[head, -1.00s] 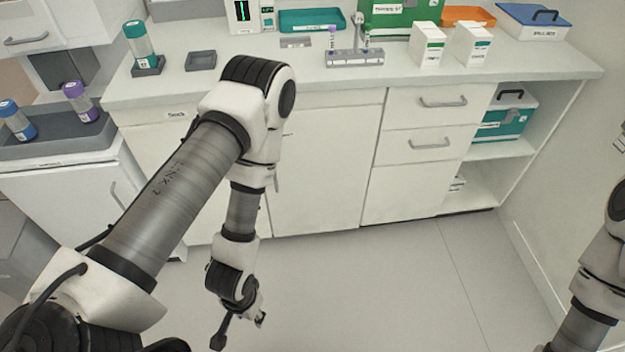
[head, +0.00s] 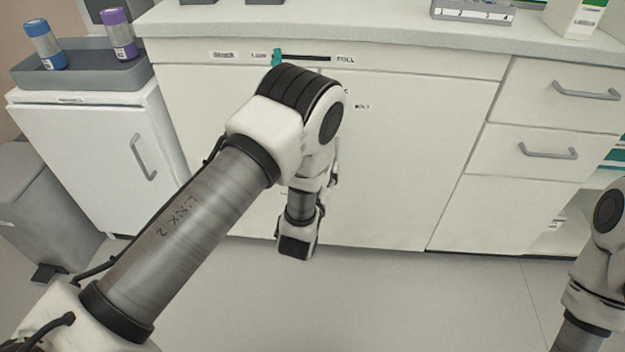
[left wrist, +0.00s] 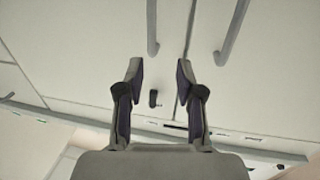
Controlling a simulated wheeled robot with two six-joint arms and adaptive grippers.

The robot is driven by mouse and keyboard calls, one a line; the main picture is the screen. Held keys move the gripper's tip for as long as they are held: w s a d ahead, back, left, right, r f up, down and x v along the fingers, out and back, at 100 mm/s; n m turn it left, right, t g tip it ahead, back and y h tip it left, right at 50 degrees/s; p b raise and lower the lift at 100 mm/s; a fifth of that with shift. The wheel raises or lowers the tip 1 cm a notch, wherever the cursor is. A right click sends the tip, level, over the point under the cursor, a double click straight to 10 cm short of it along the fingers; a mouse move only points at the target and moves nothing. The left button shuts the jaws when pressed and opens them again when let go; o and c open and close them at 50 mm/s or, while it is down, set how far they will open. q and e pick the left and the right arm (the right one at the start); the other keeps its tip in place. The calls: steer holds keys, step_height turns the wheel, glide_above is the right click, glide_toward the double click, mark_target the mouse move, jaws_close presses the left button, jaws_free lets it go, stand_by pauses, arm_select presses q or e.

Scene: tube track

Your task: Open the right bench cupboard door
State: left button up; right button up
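The right bench cupboard door (head: 410,150) is a plain white panel and looks shut in the head view. In the left wrist view, which looks upside down, two grey bar handles flank the seam between two doors; the right door's handle (left wrist: 152,28) appears on the left. A small dark bolt (left wrist: 155,98) sits on the same side of the seam. My left gripper (left wrist: 160,70) is open and empty, facing the door fronts, and touches no handle that I can see. My left arm hides it in the head view. My right gripper is out of view.
A strip with a teal slider (head: 277,57) and a FULL label runs under the countertop (head: 380,28). Drawers (head: 555,95) with bar handles stand to the right. A white cabinet (head: 90,145) with a tube tray (head: 85,75) stands at left. The floor in front is clear.

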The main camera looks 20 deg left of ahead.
mark_target(335, 157)
arm_select(q)
steer(key=w+b, duration=0.1)
steer(key=w, duration=0.1)
steer(key=w+f+b, duration=0.1)
steer(key=w, duration=0.4)
steer(key=shift+w+d+f+b, duration=0.2)
steer(key=shift+w+f+b, duration=0.1)
steer(key=shift+b, duration=0.1)
jaws_close()
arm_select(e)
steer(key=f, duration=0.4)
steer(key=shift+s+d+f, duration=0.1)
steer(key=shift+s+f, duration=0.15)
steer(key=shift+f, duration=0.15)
